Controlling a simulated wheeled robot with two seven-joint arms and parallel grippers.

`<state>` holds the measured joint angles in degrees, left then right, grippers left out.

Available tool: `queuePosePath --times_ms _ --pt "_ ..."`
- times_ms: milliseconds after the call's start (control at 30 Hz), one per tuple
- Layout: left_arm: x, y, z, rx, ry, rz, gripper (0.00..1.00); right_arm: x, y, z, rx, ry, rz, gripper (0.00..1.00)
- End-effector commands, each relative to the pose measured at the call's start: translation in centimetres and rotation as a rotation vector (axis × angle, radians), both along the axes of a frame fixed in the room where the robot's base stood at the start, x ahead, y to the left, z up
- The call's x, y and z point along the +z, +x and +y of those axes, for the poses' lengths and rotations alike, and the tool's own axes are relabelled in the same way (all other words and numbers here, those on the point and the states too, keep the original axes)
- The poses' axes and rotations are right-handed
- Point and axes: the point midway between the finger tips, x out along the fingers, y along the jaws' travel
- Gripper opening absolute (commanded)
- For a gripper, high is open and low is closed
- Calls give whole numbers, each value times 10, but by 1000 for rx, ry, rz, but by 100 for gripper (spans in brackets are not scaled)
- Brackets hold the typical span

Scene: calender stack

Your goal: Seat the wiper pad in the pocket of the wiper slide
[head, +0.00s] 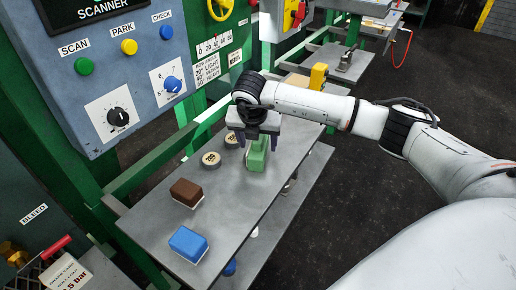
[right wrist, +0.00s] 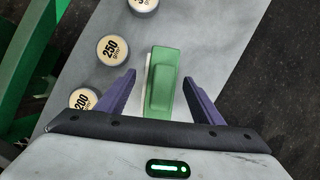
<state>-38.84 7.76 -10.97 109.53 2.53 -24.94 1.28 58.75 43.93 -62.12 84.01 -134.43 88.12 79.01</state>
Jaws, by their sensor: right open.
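A green block-shaped pad (head: 257,155) with a pale layer along one side stands on the grey shelf (head: 222,213). It also shows in the right wrist view (right wrist: 163,80). My right gripper (head: 255,135) is over the green pad. In the right wrist view its two purple fingers (right wrist: 159,78) are open, one on each side of the pad, with gaps visible. A brown pad (head: 186,193) and a blue pad (head: 188,243), both with white undersides, lie nearer on the shelf. I cannot make out the wiper slide or its pocket. My left gripper is out of view.
Round labelled discs (head: 211,159) lie left of the green pad; one reads 250 (right wrist: 112,49). A control panel (head: 110,60) with buttons and knobs rises on the left. Green frame rails (head: 150,175) run beside the shelf. A yellow block (head: 318,76) stands farther back.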

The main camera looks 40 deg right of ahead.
Motion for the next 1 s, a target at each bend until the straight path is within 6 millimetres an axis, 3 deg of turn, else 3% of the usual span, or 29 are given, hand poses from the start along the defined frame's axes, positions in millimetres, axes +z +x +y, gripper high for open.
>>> queuePosePath --times_ms 167,500,767,1000 --pt "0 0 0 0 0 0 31 0 0 0 0 0 0 61" --pt "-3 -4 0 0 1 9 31 1 1 0 -1 0 -2 6" --pt "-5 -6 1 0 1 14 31 8 1 0 -1 0 -4 6" --pt "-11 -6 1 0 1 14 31 51 2 -1 -2 1 -8 6"
